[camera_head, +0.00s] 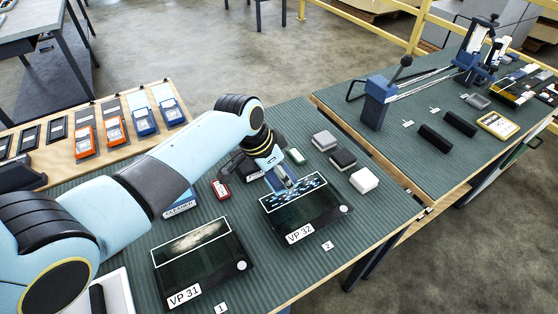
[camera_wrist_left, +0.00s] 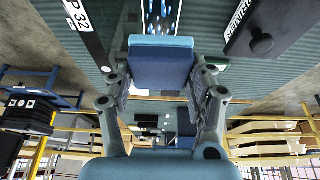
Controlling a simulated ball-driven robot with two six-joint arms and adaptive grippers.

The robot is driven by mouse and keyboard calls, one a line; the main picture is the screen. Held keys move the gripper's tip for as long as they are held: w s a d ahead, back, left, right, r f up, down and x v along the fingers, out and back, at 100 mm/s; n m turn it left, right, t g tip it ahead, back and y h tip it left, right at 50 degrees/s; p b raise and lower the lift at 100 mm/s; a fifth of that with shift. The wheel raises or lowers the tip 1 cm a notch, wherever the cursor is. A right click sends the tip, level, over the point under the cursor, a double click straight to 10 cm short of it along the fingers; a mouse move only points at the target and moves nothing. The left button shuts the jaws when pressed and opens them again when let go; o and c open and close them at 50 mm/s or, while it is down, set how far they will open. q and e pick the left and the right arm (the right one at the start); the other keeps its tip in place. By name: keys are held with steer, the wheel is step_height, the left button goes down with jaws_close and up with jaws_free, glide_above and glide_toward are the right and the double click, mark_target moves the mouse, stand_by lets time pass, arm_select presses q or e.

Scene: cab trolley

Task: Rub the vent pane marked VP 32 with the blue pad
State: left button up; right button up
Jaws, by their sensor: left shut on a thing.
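The vent pane VP 32 (camera_head: 312,222) is a dark glossy panel lying on the green ribbed bench top. Its white-outlined far band carries blue and white specks. The pane also shows at the top of the left wrist view (camera_wrist_left: 160,14), beside its label. My left gripper (camera_head: 284,184) is over the far-left part of that band. It is shut on the blue pad (camera_wrist_left: 160,66), which sits between both fingers in the left wrist view. The fingers partly hide the band; whether the pad touches the pane I cannot tell. My right gripper is not in view.
The vent pane VP 31 (camera_head: 208,268), with a whitish smear, lies to the left. Grey, black and white blocks (camera_head: 343,159) stand to the right. A red item (camera_head: 221,189) and a green-cased item (camera_head: 296,156) lie near the gripper. Bare bench lies right of VP 32.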

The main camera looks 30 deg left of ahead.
arm_select(q)
steer(key=shift+w+r+p, duration=0.1)
steer(key=shift+r+p, duration=0.25)
steer(key=shift+r, duration=0.75)
steer(key=shift+f, duration=0.1)
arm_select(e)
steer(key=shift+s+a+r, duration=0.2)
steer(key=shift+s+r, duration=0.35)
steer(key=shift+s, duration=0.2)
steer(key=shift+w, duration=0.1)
